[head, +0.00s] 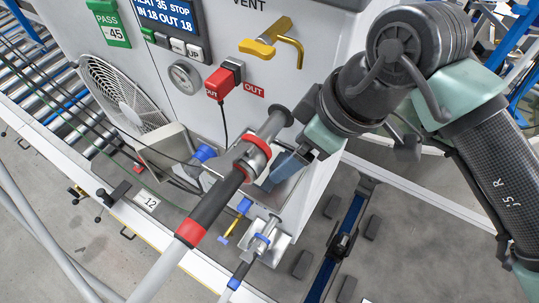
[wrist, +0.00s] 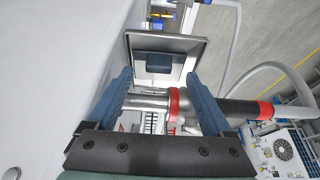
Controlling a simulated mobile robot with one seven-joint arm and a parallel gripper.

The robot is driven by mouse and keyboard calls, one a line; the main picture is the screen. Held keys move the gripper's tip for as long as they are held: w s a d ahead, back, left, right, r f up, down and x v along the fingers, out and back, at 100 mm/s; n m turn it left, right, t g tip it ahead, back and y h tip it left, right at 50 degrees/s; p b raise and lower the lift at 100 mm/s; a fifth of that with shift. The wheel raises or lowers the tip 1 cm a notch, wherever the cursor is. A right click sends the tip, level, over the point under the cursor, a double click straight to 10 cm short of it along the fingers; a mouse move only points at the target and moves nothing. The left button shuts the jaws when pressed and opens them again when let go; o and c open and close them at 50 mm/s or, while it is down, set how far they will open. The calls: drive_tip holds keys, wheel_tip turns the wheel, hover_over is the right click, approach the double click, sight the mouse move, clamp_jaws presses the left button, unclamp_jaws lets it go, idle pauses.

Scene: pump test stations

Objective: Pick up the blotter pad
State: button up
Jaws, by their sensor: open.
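A dark blue-grey block, which looks like the blotter pad (wrist: 159,62), sits in a shallow metal tray (wrist: 190,43) in the wrist view. My gripper (wrist: 158,76) is open, its two blue fingers apart and pointing toward the tray. The block appears beyond the fingertips, roughly centred between them, and nothing is held. In the head view my gripper (head: 278,178) is beside the white cabinet, low and partly behind a thick hose fitting. The pad cannot be made out in the head view.
The hose with red rings and a black grip (head: 212,201) crosses close to my gripper; it also shows in the wrist view (wrist: 240,111). The white cabinet (head: 325,60) carries a yellow valve handle (head: 270,40) and a red plug (head: 222,82). A smaller hose coupling (head: 262,238) stands below.

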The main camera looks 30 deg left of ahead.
drive_tip(key=shift+p+x, duration=0.75)
drive_tip(key=shift+x, duration=1.6)
clamp_jaws()
